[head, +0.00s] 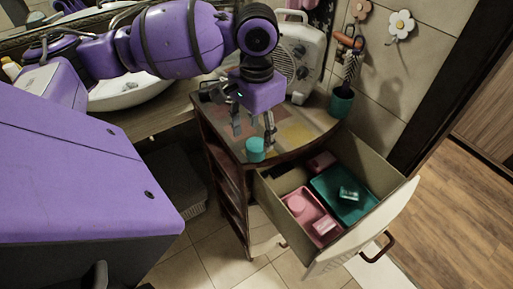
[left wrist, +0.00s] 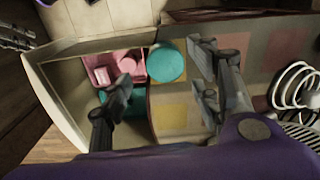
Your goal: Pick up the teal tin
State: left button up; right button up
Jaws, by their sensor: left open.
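The teal tin (head: 255,149) is a short round tin standing upright near the front edge of the patterned cabinet top (head: 290,133), beside the open drawer. My left gripper (head: 254,133) points down over it with its fingers spread and nothing held. In the left wrist view the tin (left wrist: 166,62) shows whole between the two finger lines, a little above the midpoint of the left gripper (left wrist: 165,86). The fingers look apart from the tin; their exact height over it is hard to tell.
The open drawer (head: 402,197) holds a pink tray (head: 311,232) with pink items and a teal tray (head: 362,214) with a small teal item. A white fan heater (head: 296,55) and a teal cup (head: 341,102) stand at the back of the cabinet top. A basin (head: 130,93) lies left.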

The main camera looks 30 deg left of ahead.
aim_at(257, 145)
pick_arm(q)
jog(key=f, duration=0.4)
jog(key=shift+w, duration=0.2)
jog(key=shift+f, duration=0.15)
jog(key=c, duration=0.9)
jog(key=shift+c, duration=1.4)
pick_arm(e)
jog(key=shift+w+r, duration=0.25)
jog(key=shift+w, duration=0.5)
